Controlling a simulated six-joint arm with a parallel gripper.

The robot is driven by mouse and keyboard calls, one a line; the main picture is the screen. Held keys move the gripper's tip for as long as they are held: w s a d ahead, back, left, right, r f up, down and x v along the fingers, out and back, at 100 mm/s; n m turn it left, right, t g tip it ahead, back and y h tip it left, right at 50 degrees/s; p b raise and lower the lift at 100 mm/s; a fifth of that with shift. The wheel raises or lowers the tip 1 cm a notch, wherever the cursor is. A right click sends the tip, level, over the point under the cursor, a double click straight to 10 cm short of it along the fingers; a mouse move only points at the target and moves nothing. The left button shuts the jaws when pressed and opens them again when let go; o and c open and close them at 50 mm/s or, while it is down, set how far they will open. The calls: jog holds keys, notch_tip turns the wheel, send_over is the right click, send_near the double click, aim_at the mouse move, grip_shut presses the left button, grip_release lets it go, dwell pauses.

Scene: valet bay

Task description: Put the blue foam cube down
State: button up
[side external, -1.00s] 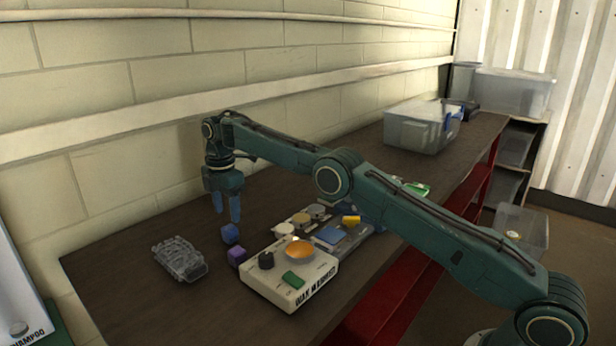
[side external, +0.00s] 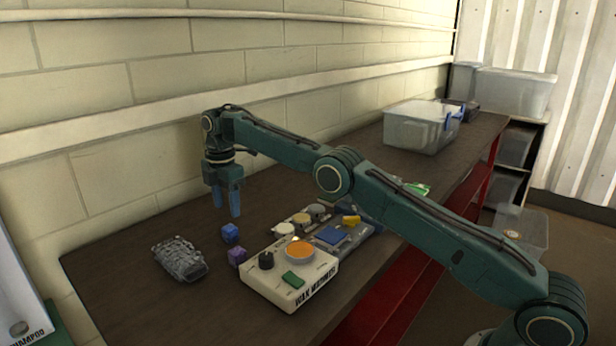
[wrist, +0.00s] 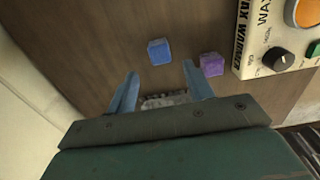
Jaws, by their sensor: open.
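The blue foam cube (side external: 230,233) rests on the dark brown bench, next to a purple cube (side external: 237,256). In the wrist view the blue cube (wrist: 159,52) lies beyond my fingertips, apart from them, with the purple cube (wrist: 212,65) to its right. My gripper (side external: 227,214) is above the bench, behind the blue cube, pointing down. Its two blue fingers are apart with nothing between them; in the wrist view the open gripper (wrist: 160,72) shows bare bench between the tips.
A wax warmer (side external: 290,278) with a black knob, an orange pan and a green block stands right of the cubes. A clear bumpy object (side external: 180,259) lies to the left. A tray of pots and blocks (side external: 331,236) sits behind the warmer. The wall runs close behind my gripper.

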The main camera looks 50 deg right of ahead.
jog(key=s+d+r+m+t, duration=0.15)
jog(key=s+r+m, duration=0.4)
jog(key=r, duration=0.75)
jog(key=s+d+r+m+t, duration=0.1)
jog(key=s+r+m, duration=0.1)
jog(key=s+r, duration=0.35)
jog(key=s+d+r+m, duration=0.1)
jog(key=s+r+m, duration=0.1)
jog(key=s, duration=0.7)
jog(key=s+f+m+t, duration=0.1)
jog(key=s+f+m, duration=0.3)
jog(key=s, duration=1)
jog(key=s+d+f+m+t, duration=0.1)
jog(key=s+f+m, duration=0.3)
jog(key=s, duration=1)
jog(key=shift+d+t, duration=0.2)
jog(key=shift+t, duration=0.35)
